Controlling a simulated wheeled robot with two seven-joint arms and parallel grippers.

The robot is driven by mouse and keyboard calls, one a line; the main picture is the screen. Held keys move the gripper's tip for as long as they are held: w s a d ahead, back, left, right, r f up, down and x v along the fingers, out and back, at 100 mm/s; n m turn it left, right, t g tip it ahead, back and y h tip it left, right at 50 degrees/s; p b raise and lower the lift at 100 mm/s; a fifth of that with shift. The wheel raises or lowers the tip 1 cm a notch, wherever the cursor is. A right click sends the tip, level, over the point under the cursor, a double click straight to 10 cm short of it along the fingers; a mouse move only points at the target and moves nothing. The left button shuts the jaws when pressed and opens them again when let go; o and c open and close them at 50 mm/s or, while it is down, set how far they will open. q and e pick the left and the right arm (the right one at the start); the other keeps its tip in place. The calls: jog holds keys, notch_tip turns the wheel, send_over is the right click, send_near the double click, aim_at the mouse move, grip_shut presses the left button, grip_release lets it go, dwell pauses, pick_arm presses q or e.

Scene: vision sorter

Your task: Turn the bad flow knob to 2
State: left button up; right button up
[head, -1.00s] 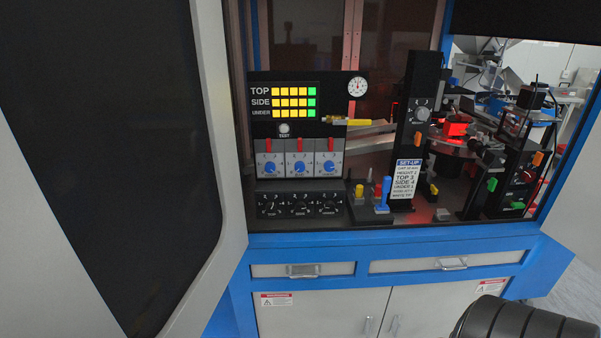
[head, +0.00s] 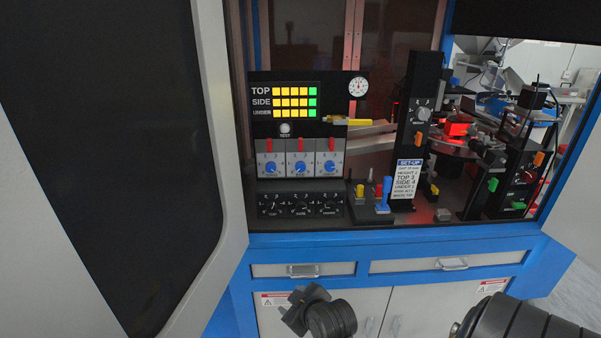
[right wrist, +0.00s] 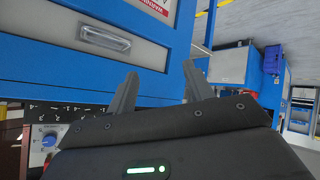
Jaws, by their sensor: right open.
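Three blue knobs (head: 300,167) sit in a row on light panels with red levers above, at the left of the machine. Three black dials (head: 301,206) sit on a dark panel below them. I cannot read which one is the bad flow knob. My right arm's grey end shows low in front of the cabinet in the head view, apart from the knobs; its fingers are not clear there. In the right wrist view my right gripper (right wrist: 160,72) is open and empty. A blue knob (right wrist: 49,141) shows at that view's lower left. My left gripper is out of view.
A large open door (head: 228,130) stands on the left. Colored pegs and levers (head: 384,195) and a black post with a set-up card (head: 408,175) stand right of the dials. Drawers (head: 303,270) with protruding handles are below the work surface.

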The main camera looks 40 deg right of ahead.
jog(key=w+d+r+t+h, duration=0.4)
jog(key=w+d+r, duration=0.4)
jog(key=w+r, duration=0.35)
jog(key=m+h, duration=0.2)
jog(key=h, duration=0.3)
send_near(300, 168)
jog(key=p+x, duration=0.1)
jog(key=x, duration=0.6)
jog(key=shift+w+d+f, duration=0.1)
jog(key=shift+w+d, duration=0.2)
jog(key=c, duration=1)
